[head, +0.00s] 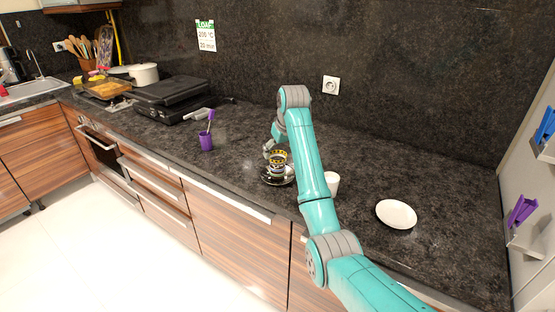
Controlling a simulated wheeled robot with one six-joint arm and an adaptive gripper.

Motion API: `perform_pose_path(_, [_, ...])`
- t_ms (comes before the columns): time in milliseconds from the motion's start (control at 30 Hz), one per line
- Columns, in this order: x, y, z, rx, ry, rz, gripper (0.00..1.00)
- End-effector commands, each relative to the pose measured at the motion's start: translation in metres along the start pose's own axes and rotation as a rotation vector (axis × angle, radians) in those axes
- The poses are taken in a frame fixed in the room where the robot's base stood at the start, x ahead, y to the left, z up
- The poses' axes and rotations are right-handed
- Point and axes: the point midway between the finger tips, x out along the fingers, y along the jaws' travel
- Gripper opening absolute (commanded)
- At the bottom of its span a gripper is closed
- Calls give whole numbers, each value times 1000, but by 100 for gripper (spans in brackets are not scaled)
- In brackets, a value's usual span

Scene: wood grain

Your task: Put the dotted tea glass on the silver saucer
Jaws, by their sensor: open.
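A small glass with a dark and yellow pattern (279,164), which I take as the dotted tea glass, appears upright over the middle of a dark, shiny saucer (266,180), which I take as the silver saucer. The saucer lies on the counter near its front edge. My gripper (270,151) is open at the upper left of the glass, close to it. I cannot tell whether a finger touches the glass. My arm comes in from the lower right and passes just right of the saucer.
A white cup (333,183) stands just right of my arm, partly hidden. A white saucer (396,214) lies farther right. A black grill (175,97) is at the back left. The counter behind my arm is clear.

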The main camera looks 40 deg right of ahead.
Motion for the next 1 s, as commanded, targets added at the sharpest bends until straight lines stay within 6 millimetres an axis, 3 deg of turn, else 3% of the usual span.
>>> perform_pose_path(100, [-21,0,-1,0,3,1,91])
perform_pose_path(300, [-39,0,0,0,0,0,91])
perform_pose_path(1000, [-43,0,0,0,0,0,91])
